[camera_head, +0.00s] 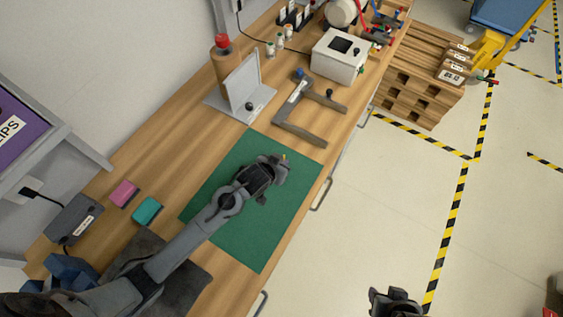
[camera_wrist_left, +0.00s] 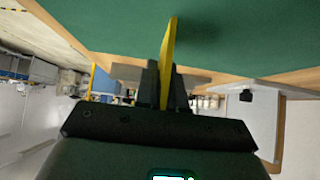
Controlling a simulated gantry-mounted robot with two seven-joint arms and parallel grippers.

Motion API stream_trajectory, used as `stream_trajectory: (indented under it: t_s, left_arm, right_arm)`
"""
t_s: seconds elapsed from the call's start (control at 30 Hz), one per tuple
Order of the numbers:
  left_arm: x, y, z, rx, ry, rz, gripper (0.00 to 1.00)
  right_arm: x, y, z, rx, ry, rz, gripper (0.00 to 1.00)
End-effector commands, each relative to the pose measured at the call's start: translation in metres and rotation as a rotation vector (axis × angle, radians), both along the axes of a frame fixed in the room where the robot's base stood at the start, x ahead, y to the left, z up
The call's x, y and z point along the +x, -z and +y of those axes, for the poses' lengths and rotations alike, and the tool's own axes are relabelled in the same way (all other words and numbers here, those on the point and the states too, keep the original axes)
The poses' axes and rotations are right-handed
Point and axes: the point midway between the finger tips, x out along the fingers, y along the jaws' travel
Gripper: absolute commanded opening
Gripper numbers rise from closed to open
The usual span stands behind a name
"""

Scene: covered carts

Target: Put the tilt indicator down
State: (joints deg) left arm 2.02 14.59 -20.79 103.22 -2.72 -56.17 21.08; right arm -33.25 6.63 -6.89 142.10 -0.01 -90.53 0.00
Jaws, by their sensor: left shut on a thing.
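My left gripper (camera_head: 276,163) is over the green mat (camera_head: 225,222) on the wooden bench. It is shut on a thin yellow piece, which I take for the tilt indicator (camera_wrist_left: 169,50). In the left wrist view the piece stands out past the fingers (camera_wrist_left: 163,88), its tip seen against the green mat.
A grey angled frame (camera_head: 293,120), a grey stand with an upright plate (camera_head: 243,88) and a white box (camera_head: 339,55) stand beyond the mat. Pink (camera_head: 123,193) and teal (camera_head: 147,211) blocks lie left of it. The mat around my left gripper is clear.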

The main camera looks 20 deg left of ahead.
Motion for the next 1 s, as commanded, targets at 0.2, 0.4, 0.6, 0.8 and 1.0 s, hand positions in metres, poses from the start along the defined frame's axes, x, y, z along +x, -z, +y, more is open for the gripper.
stream_trajectory:
  t_s: [0.2, 0.4, 0.6, 0.8, 1.0]
  left_arm:
    - [0.000, 0.002, 0.000, 0.000, 0.000, 0.000, 0.27]
    - [0.000, 0.002, 0.000, 0.000, 0.000, 0.000, 0.34]
    - [0.000, 0.000, 0.000, 0.000, 0.000, -0.001, 0.34]
    - [-0.013, -0.015, 0.002, -0.001, 0.001, 0.000, 0.34]
    - [-0.039, -0.041, 0.005, -0.001, 0.002, 0.000, 0.34]
  right_arm:
    - [0.000, 0.000, -0.001, -0.004, -0.002, -0.001, 0.43]
    - [0.000, 0.000, -0.002, -0.008, -0.006, 0.000, 0.43]
    - [0.000, 0.000, -0.002, -0.008, -0.006, 0.000, 0.43]
    - [0.000, -0.003, -0.002, -0.008, -0.005, 0.000, 0.43]
    - [0.000, -0.008, -0.001, -0.004, -0.003, -0.001, 0.43]
